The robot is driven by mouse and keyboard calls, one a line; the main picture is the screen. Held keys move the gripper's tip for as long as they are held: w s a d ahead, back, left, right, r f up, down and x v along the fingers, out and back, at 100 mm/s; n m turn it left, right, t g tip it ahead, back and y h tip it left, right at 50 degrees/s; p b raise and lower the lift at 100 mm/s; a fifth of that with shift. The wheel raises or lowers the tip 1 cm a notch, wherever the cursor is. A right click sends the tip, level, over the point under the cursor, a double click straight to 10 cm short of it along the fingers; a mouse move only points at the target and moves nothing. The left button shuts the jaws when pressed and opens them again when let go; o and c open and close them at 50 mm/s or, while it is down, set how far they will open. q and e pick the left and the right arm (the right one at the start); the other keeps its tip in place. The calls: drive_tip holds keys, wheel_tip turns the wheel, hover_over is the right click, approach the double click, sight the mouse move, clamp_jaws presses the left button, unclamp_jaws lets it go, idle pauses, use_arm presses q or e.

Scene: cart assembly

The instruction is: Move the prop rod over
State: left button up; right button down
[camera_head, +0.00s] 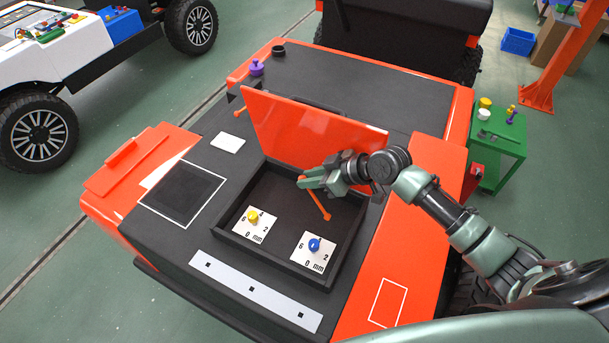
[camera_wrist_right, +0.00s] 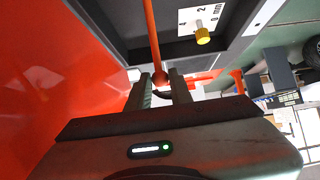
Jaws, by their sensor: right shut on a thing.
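The prop rod (camera_head: 318,200) is a thin orange rod over the black open bay (camera_head: 262,189) of the cart. Its lower end, with a small ball tip, points down into the bay. My right gripper (camera_head: 306,181) is shut on the rod near its upper end. In the right wrist view, the rod (camera_wrist_right: 152,38) runs up from between the fingers (camera_wrist_right: 160,82), with an orange ball beside the fingertips. The orange lid (camera_head: 300,128) stands raised behind the bay. My left gripper is not in view.
Two white dial plates with a yellow knob (camera_head: 252,217) and a blue knob (camera_head: 314,245) sit in the bay. A purple knob (camera_head: 257,68) stands at the back left. A green side table (camera_head: 497,145) is at the right. The black deck left of the bay is mostly clear.

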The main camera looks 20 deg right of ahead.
drive_tip(key=shift+p+v, duration=0.4)
drive_tip(key=shift+v, duration=0.55)
drive_tip(key=shift+s+d+f, duration=0.1)
drive_tip(key=shift+s+d, duration=0.05)
drive_tip(key=shift+d, duration=0.05)
drive_tip(key=shift+s+d+r+p, duration=0.25)
drive_tip(key=shift+s+d+p, duration=0.05)
drive_tip(key=shift+s+d, duration=0.35)
drive_tip(key=shift+s+d+r+p, duration=0.25)
drive_tip(key=shift+s+d+r, duration=0.05)
drive_tip(key=shift+s+d, duration=0.4)
drive_tip(key=c, duration=1.2)
unclamp_jaws()
drive_tip(key=shift+r, duration=0.1)
